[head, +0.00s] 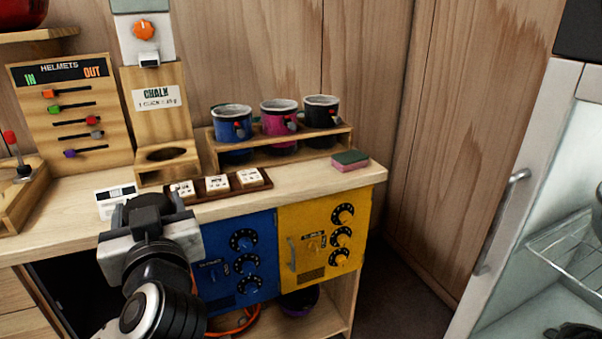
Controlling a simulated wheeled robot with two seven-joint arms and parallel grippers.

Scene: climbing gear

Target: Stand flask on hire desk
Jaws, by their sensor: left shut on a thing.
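My left gripper (153,206) is at the front edge of the wooden desk (330,178), at the left of the head view. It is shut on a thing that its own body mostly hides. Only a dark rounded shape (128,212) shows at the fingers, and I cannot tell from this view whether it is the flask. No other flask stands out on the desk. My right gripper is not in view.
A glass-door cabinet (505,200) stands right.

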